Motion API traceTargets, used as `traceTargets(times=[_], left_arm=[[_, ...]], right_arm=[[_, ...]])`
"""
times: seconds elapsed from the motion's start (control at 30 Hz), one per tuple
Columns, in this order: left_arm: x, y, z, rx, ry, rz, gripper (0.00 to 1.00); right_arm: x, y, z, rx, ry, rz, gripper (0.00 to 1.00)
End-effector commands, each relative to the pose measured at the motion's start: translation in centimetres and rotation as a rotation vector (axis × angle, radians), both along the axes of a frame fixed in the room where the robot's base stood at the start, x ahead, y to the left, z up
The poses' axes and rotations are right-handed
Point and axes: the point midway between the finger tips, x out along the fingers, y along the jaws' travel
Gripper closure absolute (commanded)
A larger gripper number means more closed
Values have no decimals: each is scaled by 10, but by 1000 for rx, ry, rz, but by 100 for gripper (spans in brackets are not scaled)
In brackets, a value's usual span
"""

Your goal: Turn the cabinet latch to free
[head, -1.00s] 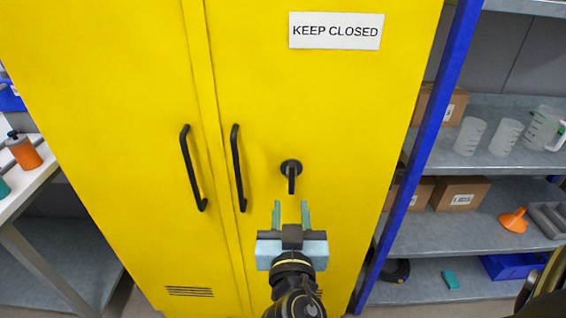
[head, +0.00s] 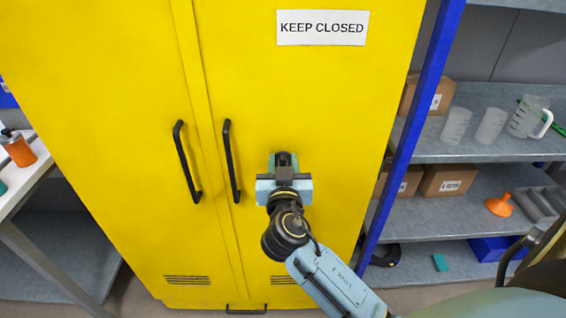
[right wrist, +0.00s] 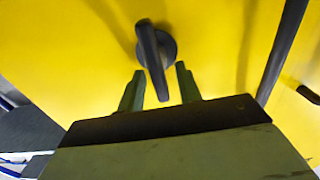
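The yellow cabinet (head: 320,100) stands upright in front of me with both doors shut. Its latch, a black lever on a round base, is mostly hidden behind my right gripper (head: 285,158) in the head view. In the right wrist view the latch (right wrist: 152,52) shows clearly, its lever between the two fingers of my right gripper (right wrist: 158,88). The fingers are open, with a gap visible on each side of the lever. In the head view before the arm covered it, the lever hung downward. My left gripper is out of view.
Two black door handles (head: 187,162) and (head: 231,160) stick out left of the latch. A blue post (head: 408,135) and shelves with boxes, beakers and an orange funnel (head: 498,205) stand to the right. A white table (head: 20,185) is at the left.

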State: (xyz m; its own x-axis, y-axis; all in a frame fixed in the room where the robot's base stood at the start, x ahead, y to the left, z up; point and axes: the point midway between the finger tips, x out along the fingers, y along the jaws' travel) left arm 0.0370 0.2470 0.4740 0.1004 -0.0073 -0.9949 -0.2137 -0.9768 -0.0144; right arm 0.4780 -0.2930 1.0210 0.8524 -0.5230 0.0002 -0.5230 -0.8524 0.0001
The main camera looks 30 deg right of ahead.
Motion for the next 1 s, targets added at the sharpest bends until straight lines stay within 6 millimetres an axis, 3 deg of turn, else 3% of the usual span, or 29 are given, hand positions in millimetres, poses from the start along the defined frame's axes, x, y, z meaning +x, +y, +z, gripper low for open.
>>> traceTargets(times=[0.07, 0.33, 0.73, 1.0], left_arm=[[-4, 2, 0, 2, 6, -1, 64], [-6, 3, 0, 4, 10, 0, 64], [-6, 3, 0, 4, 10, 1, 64], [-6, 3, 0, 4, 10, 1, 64]], right_arm=[[0, 0, 0, 0, 0, 0, 67], [0, 0, 0, 0, 0, 0, 100], [0, 1, 0, -41, 26, -1, 100], [2, 4, 0, -190, 118, -1, 100]])
